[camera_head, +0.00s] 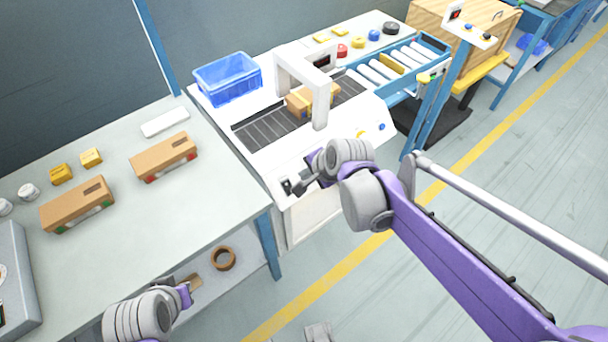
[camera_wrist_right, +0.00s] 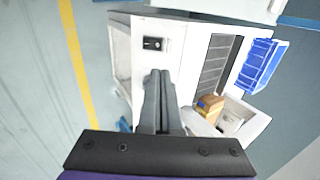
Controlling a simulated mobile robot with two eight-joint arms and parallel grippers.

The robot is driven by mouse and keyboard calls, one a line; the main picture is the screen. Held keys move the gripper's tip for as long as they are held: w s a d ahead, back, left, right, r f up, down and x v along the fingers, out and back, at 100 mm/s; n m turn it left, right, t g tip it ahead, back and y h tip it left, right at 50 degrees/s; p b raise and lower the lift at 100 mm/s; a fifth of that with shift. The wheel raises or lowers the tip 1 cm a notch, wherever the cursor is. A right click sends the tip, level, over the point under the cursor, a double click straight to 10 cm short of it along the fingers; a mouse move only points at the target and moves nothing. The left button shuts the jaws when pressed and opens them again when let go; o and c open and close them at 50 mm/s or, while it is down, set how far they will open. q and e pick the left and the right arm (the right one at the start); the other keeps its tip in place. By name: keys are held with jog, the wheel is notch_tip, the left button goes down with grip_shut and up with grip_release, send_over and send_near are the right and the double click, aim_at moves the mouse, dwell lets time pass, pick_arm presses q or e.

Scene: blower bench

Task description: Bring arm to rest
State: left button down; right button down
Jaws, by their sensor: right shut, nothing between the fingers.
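My right gripper (camera_head: 299,188) is shut and empty, just in front of the white machine's front panel. In the right wrist view its two fingers (camera_wrist_right: 160,73) lie together and point toward a black switch (camera_wrist_right: 152,43) on that panel. The fingertips appear a little short of the switch; I cannot tell whether they touch it. The switch (camera_head: 287,184) also shows beside the fingertips in the head view. My left wrist, with a purple part (camera_head: 185,295), is low at the bottom left by the bench's front edge. Its fingers cannot be made out.
The grey bench (camera_head: 215,192) at left carries two cartons (camera_head: 163,157) and small boxes. The white machine (camera_head: 310,150) carries a belt with a carton (camera_head: 313,98) under an arch and a blue crate (camera_head: 228,78). A blue post (camera_head: 437,95) stands right of it. The right floor is open.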

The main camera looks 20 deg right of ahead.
dwell(0.5)
jog(key=s+d+n+h+p, duration=0.2)
jog(key=s+n, duration=1.2)
jog(key=s, duration=0.3)
jog(key=shift+d+f+g, duration=0.15)
jog(key=shift+d+g, duration=0.1)
jog(key=shift+g, duration=0.15)
